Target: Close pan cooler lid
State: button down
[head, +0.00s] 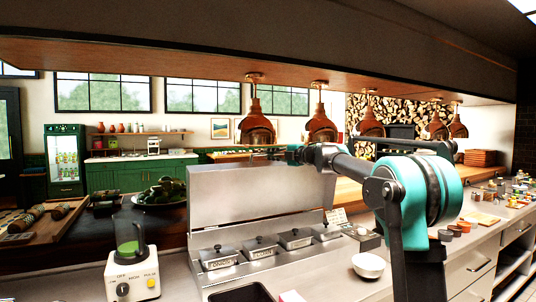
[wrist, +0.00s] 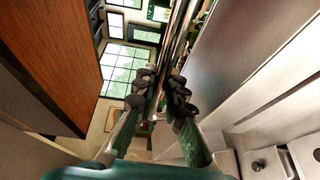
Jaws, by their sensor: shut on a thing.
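The pan cooler lid (head: 255,192) is a flat metal panel standing open, nearly upright, at the back of the pan cooler (head: 213,254). In the wrist view the lid (wrist: 238,42) fills the right side, with its edge running up between my fingers. My gripper (head: 288,154) is at the lid's upper edge, right of its middle. In the wrist view my gripper (wrist: 160,92) has its dark fingertips closed on that edge. The exact contact is partly hidden by the fingers.
Several small lidded pans (head: 259,247) sit in the cooler below the lid. A blender (head: 131,255) stands at the front left and a white bowl (head: 368,265) at the right. Copper heat lamps (head: 256,128) hang from the overhead shelf (head: 180,52) behind the lid.

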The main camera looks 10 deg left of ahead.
jog(key=s+d+f+n+y, duration=0.3)
jog(key=s+d+f, duration=0.3)
jog(key=s+f, duration=0.3)
jog(key=s+d+f+n+t+y, duration=0.1)
jog(key=s+d+f+n+y, duration=0.2)
jog(key=s+d+f+y, duration=0.3)
jog(key=shift+s+d+f+n+y, duration=0.3)
jog(key=shift+s+f, duration=1.4)
jog(key=shift+f, duration=1.75)
jog(key=c, duration=1.9)
grip_release()
jog(key=shift+o, duration=0.2)
